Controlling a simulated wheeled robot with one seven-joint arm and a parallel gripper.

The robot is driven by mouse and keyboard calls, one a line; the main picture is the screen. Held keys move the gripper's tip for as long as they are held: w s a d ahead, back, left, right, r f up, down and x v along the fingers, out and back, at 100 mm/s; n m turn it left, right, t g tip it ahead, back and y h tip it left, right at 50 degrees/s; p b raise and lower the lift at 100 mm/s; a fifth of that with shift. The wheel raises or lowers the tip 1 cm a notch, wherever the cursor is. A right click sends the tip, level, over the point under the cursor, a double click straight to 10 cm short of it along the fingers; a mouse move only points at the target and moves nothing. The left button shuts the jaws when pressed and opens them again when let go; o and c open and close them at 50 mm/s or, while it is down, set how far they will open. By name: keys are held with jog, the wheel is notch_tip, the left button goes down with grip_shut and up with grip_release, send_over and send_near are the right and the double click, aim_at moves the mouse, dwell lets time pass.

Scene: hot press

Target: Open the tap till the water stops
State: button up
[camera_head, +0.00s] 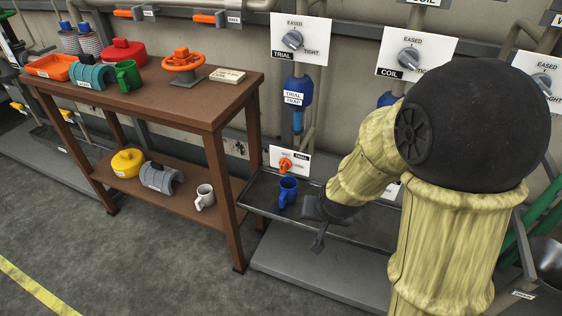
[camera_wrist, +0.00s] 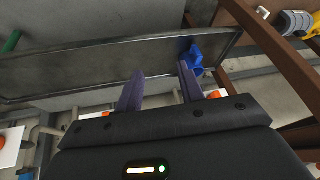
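A small orange tap (camera_head: 286,164) sits on a white label panel on the wall, behind the left end of a grey tray. My gripper (camera_head: 316,226) is to the right of and nearer than the mug, over the tray's front. In the wrist view its two fingers (camera_wrist: 160,69) are spread with nothing between them. I cannot make out any running water.
A blue trial trap (camera_head: 297,91) hangs above the tap, below a TRIAL dial (camera_head: 292,40). A COIL dial (camera_head: 409,58) is farther right. A brown two-level table (camera_head: 150,101) with several objects stands left. The floor (camera_head: 140,250) in front is clear.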

aim_at(282, 165)
jog(key=w+a+f+m+t+h+p, duration=0.1)
jog(key=w+a+t+h+p, duration=0.2)
jog(key=a, duration=0.4)
jog(key=w+a+f+m+t+h+p, duration=0.1)
jog(key=w+a+m+t+p, duration=0.2)
jog(key=a, duration=0.4)
jog(key=s+t+h+p, duration=0.1)
jog(key=t, duration=0.1)
jog(key=s+a+r+n+t+h+p, duration=0.1)
jog(key=s, duration=0.1)
jog(key=s+a+r+t+h+p, duration=0.1)
jog(key=s+t, duration=0.1)
jog(key=shift+a+t, duration=0.1)
jog(key=shift+t, duration=0.2)
jog(key=shift+w, duration=0.15)
jog(key=b+x, duration=0.1)
jog(key=x, duration=1.6)
jog(key=shift+w, duration=0.15)
jog(key=shift+c, duration=0.2)
jog(key=c, duration=0.7)
